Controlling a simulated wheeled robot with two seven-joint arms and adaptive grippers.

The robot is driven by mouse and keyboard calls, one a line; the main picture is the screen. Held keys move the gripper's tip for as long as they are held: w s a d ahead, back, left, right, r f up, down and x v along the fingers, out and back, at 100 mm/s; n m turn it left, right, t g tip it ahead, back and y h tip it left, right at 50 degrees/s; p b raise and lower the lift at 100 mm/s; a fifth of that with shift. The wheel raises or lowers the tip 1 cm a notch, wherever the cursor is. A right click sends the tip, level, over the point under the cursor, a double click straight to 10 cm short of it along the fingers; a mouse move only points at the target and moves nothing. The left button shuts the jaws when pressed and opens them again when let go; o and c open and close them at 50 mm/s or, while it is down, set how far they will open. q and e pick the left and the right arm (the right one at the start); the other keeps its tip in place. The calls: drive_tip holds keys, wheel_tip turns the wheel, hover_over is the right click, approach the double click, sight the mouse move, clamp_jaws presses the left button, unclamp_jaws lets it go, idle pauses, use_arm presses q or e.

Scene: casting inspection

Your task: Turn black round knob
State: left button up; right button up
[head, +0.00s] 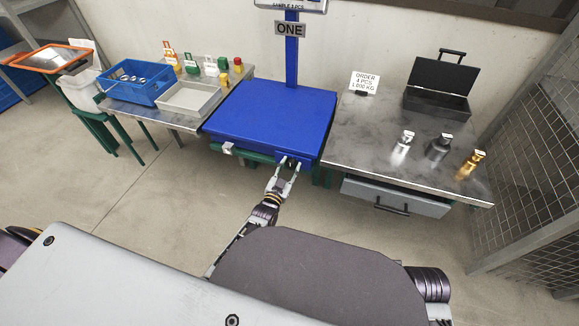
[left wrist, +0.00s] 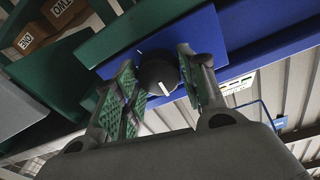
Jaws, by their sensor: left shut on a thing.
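The black round knob (left wrist: 158,72) sits on a blue plate (left wrist: 200,35) in the left wrist view. A short white line shows on its face, and a small white tick is on the plate beside it. My left gripper (left wrist: 160,62) has one finger on each side of the knob and is shut on it. In the head view my left gripper (head: 289,163) reaches the front edge of the blue platform scale (head: 270,115), and its fingers largely hide the knob. My right gripper is not in view.
A steel table (head: 385,135) with metal bottles, an order card and an open black case stands right of the scale. Its drawer (head: 395,199) sticks out in front. A left table holds a blue crate (head: 136,81) and a grey tray (head: 188,98). The floor in front is clear.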

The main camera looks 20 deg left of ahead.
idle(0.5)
use_arm(q)
drive_tip(key=o, duration=1)
drive_tip(key=shift+o, duration=0.2)
drive_tip(key=shift+s, duration=0.1)
drive_tip(key=s+a, duration=0.1)
drive_tip(key=s, duration=1)
drive_tip(key=shift+s+f, duration=0.35)
drive_tip(key=shift+s, duration=0.05)
drive_tip(key=shift+a, duration=0.1)
